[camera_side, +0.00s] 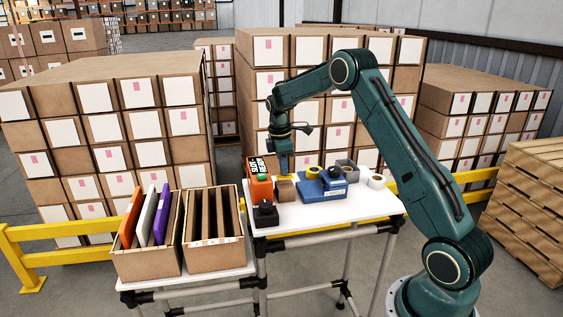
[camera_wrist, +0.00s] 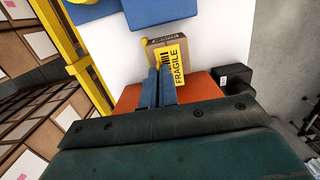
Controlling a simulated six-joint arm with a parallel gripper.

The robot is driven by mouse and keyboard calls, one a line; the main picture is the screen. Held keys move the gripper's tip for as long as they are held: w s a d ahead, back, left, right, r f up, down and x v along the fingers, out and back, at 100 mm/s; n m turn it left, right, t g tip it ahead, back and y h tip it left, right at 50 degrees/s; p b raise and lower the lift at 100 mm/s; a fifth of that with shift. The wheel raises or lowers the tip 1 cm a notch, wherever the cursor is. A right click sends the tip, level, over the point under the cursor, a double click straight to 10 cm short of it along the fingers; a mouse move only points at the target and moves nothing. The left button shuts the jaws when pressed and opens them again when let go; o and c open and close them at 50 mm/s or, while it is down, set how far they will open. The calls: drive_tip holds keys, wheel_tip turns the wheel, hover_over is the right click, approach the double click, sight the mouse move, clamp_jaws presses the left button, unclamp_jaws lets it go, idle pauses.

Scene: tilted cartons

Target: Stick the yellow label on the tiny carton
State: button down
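My gripper (camera_side: 283,165) points down over the white table in the side view. In the wrist view its two blue-grey fingers (camera_wrist: 159,72) are close together on the edge of the yellow label (camera_wrist: 174,64), which reads FRAGILE. The tiny brown carton (camera_side: 285,190) stands on the table just below my gripper in the side view. In the wrist view the tiny carton (camera_wrist: 160,46) is partly hidden behind the label. The side view shows a small gap between gripper and carton, so the label looks held above it.
An orange box (camera_side: 260,188) stands left of the carton, with a black block (camera_side: 265,214) in front. Two open cartons (camera_side: 213,257) hold upright panels at lower left. A yellow rail (camera_side: 60,256) runs behind.

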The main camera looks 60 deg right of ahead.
drive_tip(key=shift+f, duration=1.1)
drive_tip(key=shift+f, duration=0.3)
idle(0.7)
drive_tip(key=c, duration=2.1)
unclamp_jaws()
drive_tip(key=shift+c, duration=0.2)
drive_tip(key=o, duration=0.5)
drive_tip(key=shift+o, duration=0.2)
drive_tip(key=shift+r, duration=0.1)
wheel_tip(320, 180, up, 14)
drive_tip(key=shift+w+a, duration=0.45)
